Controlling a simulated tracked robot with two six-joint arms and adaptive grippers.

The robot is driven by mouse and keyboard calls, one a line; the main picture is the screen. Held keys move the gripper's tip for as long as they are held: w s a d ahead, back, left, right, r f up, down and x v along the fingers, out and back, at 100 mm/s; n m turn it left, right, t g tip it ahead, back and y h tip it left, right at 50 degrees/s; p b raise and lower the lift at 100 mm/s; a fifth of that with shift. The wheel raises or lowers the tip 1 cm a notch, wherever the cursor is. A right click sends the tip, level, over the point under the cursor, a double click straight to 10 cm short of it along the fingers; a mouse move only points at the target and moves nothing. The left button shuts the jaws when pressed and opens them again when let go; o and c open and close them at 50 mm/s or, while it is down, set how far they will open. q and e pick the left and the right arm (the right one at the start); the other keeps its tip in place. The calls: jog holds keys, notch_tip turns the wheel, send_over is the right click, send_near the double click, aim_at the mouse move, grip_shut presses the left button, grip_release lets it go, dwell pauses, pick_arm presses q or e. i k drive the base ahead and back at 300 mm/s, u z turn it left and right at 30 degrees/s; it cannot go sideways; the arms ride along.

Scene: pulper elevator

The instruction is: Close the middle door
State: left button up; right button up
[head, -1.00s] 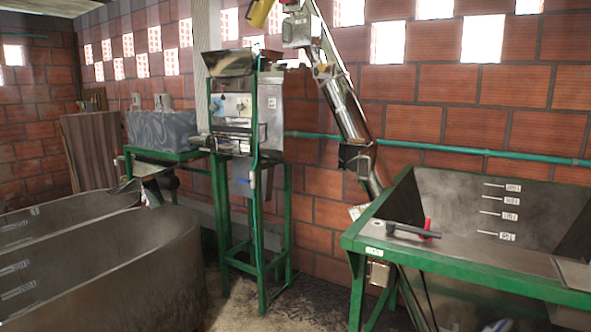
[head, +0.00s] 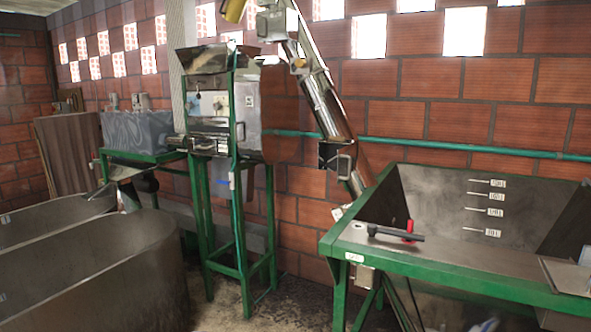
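The slanted metal elevator tube (head: 325,105) runs from the upper middle down to behind the green-framed hopper. A dark opening with a metal flap (head: 343,165) beside it shows low on the tube, and the flap seems to stand out from it. Another small fitting (head: 299,64) sits higher up the tube, and a metal box (head: 271,24) is near the top. I cannot tell for certain which of these is the middle door. Neither of my grippers is in view.
A green-framed hopper (head: 440,268) with a black-and-red handle (head: 395,233) stands at right. The pulper machine (head: 208,105) on green legs stands left of the tube. Large grey tanks (head: 110,270) fill the lower left. Some floor shows between the tanks and hopper.

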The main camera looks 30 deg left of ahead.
aim_at(350, 164)
jog(key=u, duration=0.9)
jog(key=i, duration=1.1)
jog(key=z, duration=0.5)
